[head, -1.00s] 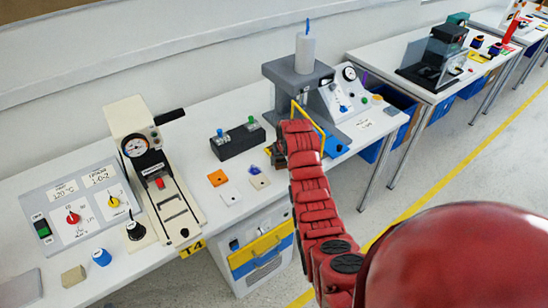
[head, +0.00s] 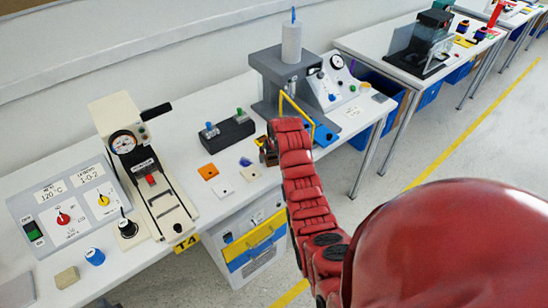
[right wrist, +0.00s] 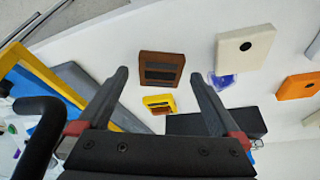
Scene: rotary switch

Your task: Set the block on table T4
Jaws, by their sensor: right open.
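Table T4 (head: 150,278) is white, with a yellow T4 label (head: 186,243) on its front edge. A small beige block (head: 67,277) lies near its front left in the head view. In the right wrist view a brown square block (right wrist: 161,67) with dark bands shows between my right gripper's fingers (right wrist: 158,80). The fingers are apart, and I see no contact with it. In the head view the right gripper (head: 268,150) is over the table beside the yellow frame, mostly hidden by my red arm. My left gripper is not in view.
Orange (head: 208,171), white (head: 222,189) and cream (head: 250,173) tiles lie left of the right gripper. A black box with knobs (head: 227,132) stands behind them. A grey press with a yellow guard (head: 290,75) stands close behind the gripper. A gauge machine (head: 145,165) is farther left.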

